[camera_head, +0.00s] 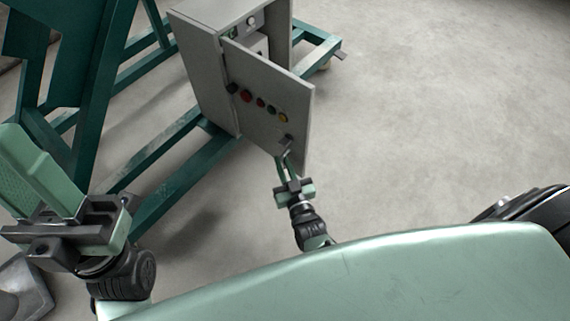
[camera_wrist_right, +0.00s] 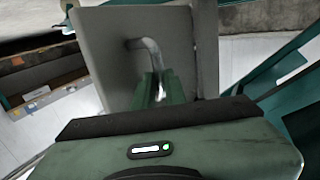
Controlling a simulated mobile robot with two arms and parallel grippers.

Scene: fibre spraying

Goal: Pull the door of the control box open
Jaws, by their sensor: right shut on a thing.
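The control box (camera_head: 200,62) is a grey cabinet on a teal frame in the upper middle of the head view. Its door (camera_head: 292,91) stands ajar, swung out towards me, and parts inside show above it. A row of coloured buttons and a dark handle (camera_head: 288,141) are on the door. My right gripper (camera_head: 284,160) is shut on the handle. In the right wrist view the handle (camera_wrist_right: 150,50) is a bent metal bar at the green fingers (camera_wrist_right: 158,88), in front of the door (camera_wrist_right: 185,35). My left gripper (camera_head: 50,185) is at the left edge, away from the box; its fingertips are not clear.
The teal frame (camera_head: 170,180) carries the box and extends to the left and the back right. A large teal panel (camera_head: 60,50) stands at the upper left. The grey floor (camera_head: 430,110) right of the door is clear.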

